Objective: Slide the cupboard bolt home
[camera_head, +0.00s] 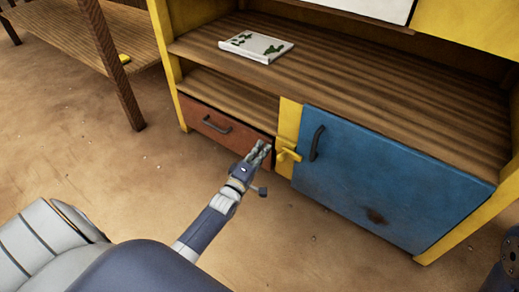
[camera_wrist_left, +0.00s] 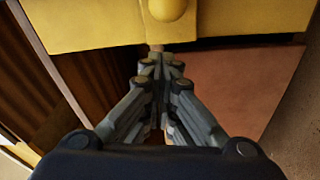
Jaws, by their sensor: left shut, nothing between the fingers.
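The yellow bolt (camera_head: 289,154) sits on the yellow upright (camera_head: 288,121) between the red-brown drawer and the blue cupboard door (camera_head: 385,180). My left gripper (camera_head: 264,148) is just left of the bolt, in front of the drawer's right end, with its fingers together and nothing in them. In the left wrist view, the closed fingertips (camera_wrist_left: 162,68) point toward a yellow surface with a rounded yellow knob (camera_wrist_left: 170,8) at the top edge. I cannot tell whether the fingertips touch it. My right gripper is out of view.
The drawer (camera_head: 222,125) has a dark handle, and the blue door has a dark handle (camera_head: 317,142). A white sheet with green marks (camera_head: 256,46) lies on the wooden shelf above. A wooden table (camera_head: 70,35) stands at the upper left. The floor in front is mostly clear.

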